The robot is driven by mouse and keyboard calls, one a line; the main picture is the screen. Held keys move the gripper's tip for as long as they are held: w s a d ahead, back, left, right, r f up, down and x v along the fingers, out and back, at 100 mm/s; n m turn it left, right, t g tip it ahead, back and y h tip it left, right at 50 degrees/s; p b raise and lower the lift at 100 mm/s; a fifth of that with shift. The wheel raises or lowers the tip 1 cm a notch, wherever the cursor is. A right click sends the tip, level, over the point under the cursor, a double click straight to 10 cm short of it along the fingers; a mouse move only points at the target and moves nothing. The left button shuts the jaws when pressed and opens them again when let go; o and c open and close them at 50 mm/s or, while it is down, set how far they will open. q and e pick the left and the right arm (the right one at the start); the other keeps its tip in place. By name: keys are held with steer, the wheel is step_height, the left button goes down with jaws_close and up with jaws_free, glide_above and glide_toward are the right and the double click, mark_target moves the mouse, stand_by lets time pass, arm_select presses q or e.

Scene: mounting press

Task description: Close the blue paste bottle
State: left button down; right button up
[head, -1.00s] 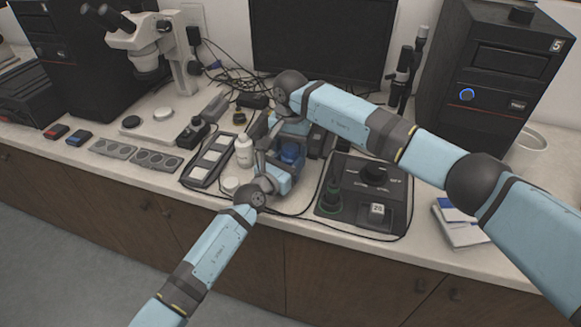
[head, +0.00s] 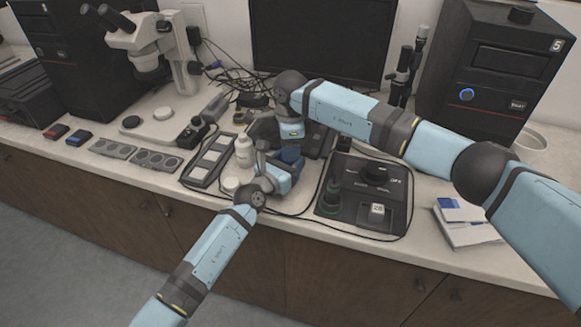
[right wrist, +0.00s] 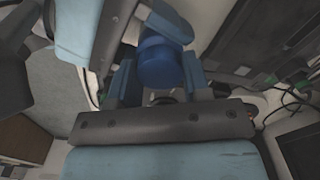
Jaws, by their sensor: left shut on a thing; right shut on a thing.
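The blue paste bottle (head: 291,154) is mostly hidden between my two grippers at the middle of the bench in the head view; only a small blue part shows. In the right wrist view its dark blue round cap (right wrist: 160,64) sits between the fingers of my right gripper (right wrist: 160,82), which is shut on it. My left gripper (head: 277,174) comes in from the front and is shut on the bottle, whose body is largely covered. My right gripper (head: 290,140) reaches in from behind. Whether the cap is fully seated cannot be told.
A white bottle (head: 243,151) and a small white round lid (head: 230,184) stand close left of the grippers. A tray with pale squares (head: 207,160) lies further left. A black control panel (head: 358,210) is to the right, with loose cables around. The front bench edge is close.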

steer(key=m, duration=1.5)
steer(key=shift+m, duration=0.3)
steer(key=m, duration=0.6)
steer(key=shift+m, duration=0.3)
steer(key=m, duration=0.6)
steer(key=shift+f+m, duration=0.1)
steer(key=shift+m, duration=0.3)
steer(key=o, duration=1)
